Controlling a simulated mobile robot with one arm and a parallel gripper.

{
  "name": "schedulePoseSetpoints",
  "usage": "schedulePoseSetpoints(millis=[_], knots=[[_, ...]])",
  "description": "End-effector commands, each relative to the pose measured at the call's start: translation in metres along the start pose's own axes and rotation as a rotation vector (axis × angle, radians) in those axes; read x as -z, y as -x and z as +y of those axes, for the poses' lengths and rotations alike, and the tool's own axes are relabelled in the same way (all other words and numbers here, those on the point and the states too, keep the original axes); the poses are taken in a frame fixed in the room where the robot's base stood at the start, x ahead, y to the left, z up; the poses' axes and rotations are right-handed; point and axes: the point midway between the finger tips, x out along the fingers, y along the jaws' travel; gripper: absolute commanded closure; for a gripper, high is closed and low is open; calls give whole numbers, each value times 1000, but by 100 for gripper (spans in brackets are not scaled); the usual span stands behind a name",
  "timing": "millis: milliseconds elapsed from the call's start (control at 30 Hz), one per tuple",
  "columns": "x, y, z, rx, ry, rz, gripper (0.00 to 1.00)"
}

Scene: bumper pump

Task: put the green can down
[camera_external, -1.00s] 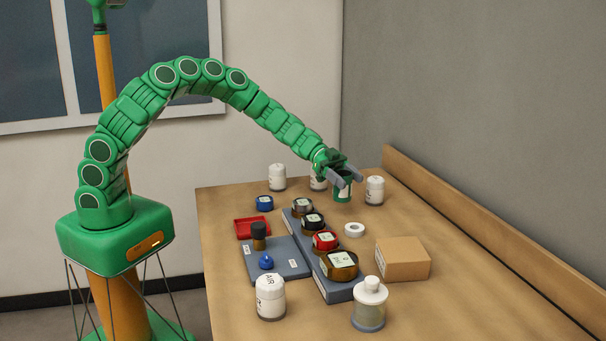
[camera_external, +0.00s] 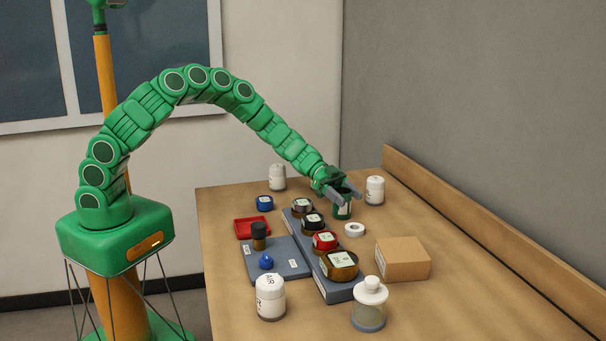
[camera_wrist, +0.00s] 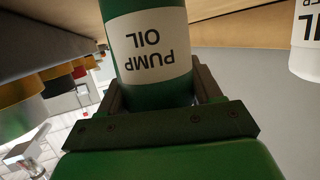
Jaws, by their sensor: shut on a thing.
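The can looks upright and low, at or very near the table top. I cannot tell whether its base touches.
White canisters stand at the back (camera_external: 277,178) and right of the can (camera_external: 375,190). A white tape roll (camera_external: 355,230), several jars on a grey block (camera_external: 335,290) and a cardboard box (camera_external: 403,258) lie in front.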

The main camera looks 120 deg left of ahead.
Motion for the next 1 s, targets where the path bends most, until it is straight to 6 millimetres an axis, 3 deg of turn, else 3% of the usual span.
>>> schedulePoseSetpoints(millis=[167, 200, 333, 733, 1000], knots=[[-2, -1, 0, -1, 0, 1, 72], [-2, -1, 0, -1, 0, 0, 30], [-2, -1, 0, -1, 0, 0, 10], [1, 1, 0, 0, -1, 0, 10], [2, 44, -1, 4, -1, 3, 10]])
